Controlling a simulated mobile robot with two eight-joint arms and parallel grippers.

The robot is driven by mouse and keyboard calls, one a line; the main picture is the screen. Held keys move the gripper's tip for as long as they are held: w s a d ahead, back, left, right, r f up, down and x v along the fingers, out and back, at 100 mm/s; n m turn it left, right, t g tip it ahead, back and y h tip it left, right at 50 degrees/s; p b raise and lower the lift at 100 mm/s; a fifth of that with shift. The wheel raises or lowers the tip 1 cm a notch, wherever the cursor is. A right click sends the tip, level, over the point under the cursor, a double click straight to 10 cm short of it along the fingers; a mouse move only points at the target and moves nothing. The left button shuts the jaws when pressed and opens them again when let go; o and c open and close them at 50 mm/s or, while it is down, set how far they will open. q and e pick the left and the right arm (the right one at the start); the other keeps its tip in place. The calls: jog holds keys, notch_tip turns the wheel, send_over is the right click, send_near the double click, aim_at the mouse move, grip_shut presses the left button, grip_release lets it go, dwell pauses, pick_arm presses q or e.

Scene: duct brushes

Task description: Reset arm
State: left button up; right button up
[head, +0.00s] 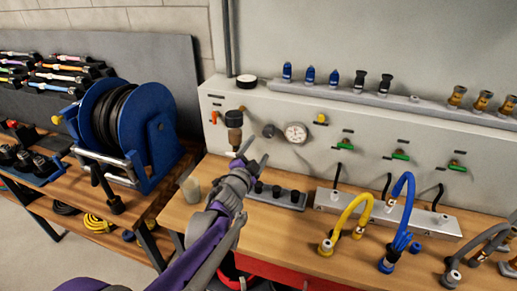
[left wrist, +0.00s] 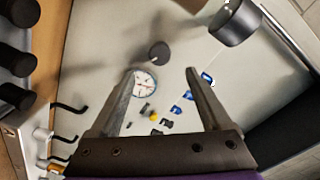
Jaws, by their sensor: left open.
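My left gripper (head: 254,155) is open, with its grey fingers spread above the bench in front of the wall panel. Its purple arm comes in from the bottom left. In the left wrist view the open fingers (left wrist: 160,74) have nothing between their tips. Beyond them are the panel's round gauge (left wrist: 145,83) and a dark knob (left wrist: 158,52). A brown and black fitting (head: 233,125) appears just behind the gripper in the head view. I cannot tell whether they touch. My right gripper is not in view.
A blue hose reel (head: 158,135) stands left on the wooden bench (head: 180,213). A grey block with black sockets (head: 285,198) lies behind the gripper. A yellow hose (head: 345,222) and a blue hose (head: 404,205) arch up at right. Fittings line the panel shelf (head: 340,94).

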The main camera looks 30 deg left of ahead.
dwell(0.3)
pick_arm(q)
jog(key=s+d+f+n+g+h+p, duration=0.1)
jog(key=s+d+f+g, duration=0.3)
jog(key=s, duration=0.5)
jog(key=s+d+f+n+g+h+p, duration=0.1)
jog(key=s+d+f+n+g, duration=0.3)
jog(key=s+d, duration=0.4)
jog(key=s+d+f+n+g+h+p, duration=0.1)
jog(key=s+d+f+n+g+p, duration=0.1)
jog(key=s+d, duration=0.4)
jog(key=s+f+n+g, duration=0.1)
jog(key=s+f, duration=0.1)
jog(key=s, duration=0.3)
jog(key=shift+s+d+f+g+h, duration=0.15)
jog(key=shift+d+f+g+h, duration=0.15)
jog(key=shift+d+g, duration=0.1)
